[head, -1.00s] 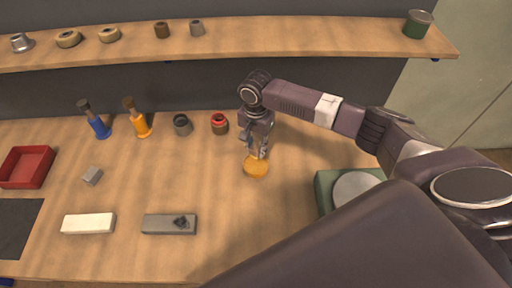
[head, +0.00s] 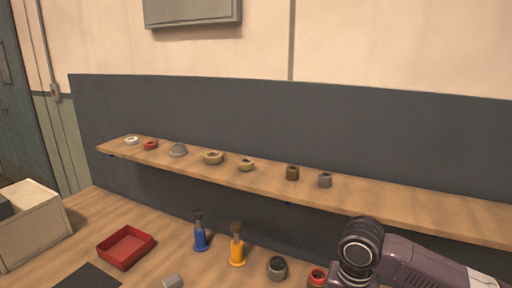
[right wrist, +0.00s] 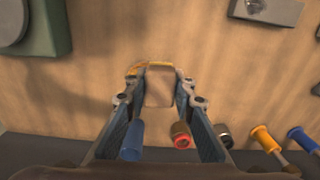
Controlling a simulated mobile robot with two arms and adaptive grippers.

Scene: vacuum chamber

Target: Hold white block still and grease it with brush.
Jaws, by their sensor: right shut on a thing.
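The white block is in no current view. Two brushes stand upright with dark bristles up: a blue-handled one (head: 200,238) and a yellow-handled one (head: 237,250). In the right wrist view, the yellow handle (right wrist: 264,138) and blue handle (right wrist: 303,140) are at the lower right. Only the wrist of my right arm shows at the lower right of the head view. My left gripper is not in view.
A red tray (head: 126,248) and a small grey block (head: 172,282) are on the table. A dark ring (head: 277,267) and a red-topped ring (head: 317,277) stand right of the brushes. A shelf (head: 400,205) with several rings runs behind. A grey block (right wrist: 267,10) lies clear of my gripper.

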